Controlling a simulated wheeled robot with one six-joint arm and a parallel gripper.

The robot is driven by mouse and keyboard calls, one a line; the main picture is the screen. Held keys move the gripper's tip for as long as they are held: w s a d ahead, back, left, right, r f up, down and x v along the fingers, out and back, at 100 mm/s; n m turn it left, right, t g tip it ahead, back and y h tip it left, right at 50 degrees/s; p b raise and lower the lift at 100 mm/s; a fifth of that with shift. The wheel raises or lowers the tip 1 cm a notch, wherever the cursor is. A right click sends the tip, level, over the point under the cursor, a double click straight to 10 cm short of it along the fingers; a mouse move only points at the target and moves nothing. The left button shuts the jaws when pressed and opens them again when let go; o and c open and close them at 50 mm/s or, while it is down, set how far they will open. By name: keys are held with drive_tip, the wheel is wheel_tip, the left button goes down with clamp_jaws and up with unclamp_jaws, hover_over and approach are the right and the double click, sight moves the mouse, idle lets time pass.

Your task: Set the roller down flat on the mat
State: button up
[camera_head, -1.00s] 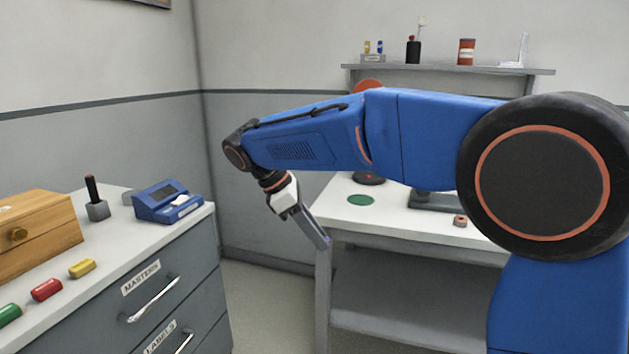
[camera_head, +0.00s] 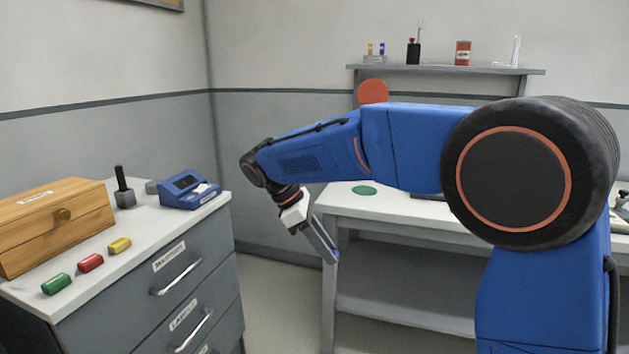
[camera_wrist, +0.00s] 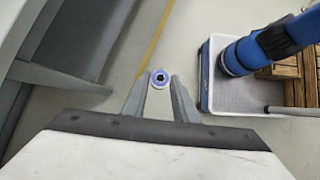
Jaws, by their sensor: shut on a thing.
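In the head view my gripper (camera_head: 331,255) points down and to the right, in the air over the floor between the drawer cabinet and the white table; the roller is hard to make out there. A flat green disc (camera_head: 364,190), which looks like the mat, lies on the white table beyond my arm. The gripper is apart from it.
The cabinet (camera_head: 150,267) at left bears a wooden box (camera_head: 58,222), a dark stamp-like tool (camera_head: 124,192), a blue device (camera_head: 189,190) and green, red and yellow pieces. My arm hides much of the white table (camera_head: 410,230). A wall shelf (camera_head: 440,69) hangs behind.

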drive_tip(key=w+d+f+m+g+y, duration=0.2)
drive_tip(key=d+f, duration=0.6)
drive_tip(key=f, duration=0.9)
drive_tip(key=w+d+f+m+g+y, duration=0.2)
drive_tip(key=w+d+f+m, duration=0.5)
drive_tip(key=f, duration=0.9)
drive_tip(key=w+d+f+m+g+y, duration=0.2)
drive_tip(key=d+f+m, duration=0.6)
drive_tip(key=f, duration=0.9)
drive_tip(key=w+d, duration=0.2)
drive_tip(key=d, duration=0.1)
drive_tip(key=shift+w+d+f+y, duration=0.15)
drive_tip(key=shift+w+f+y, duration=0.05)
drive_tip(key=shift+f+y, duration=0.15)
drive_tip(key=shift+s, duration=0.1)
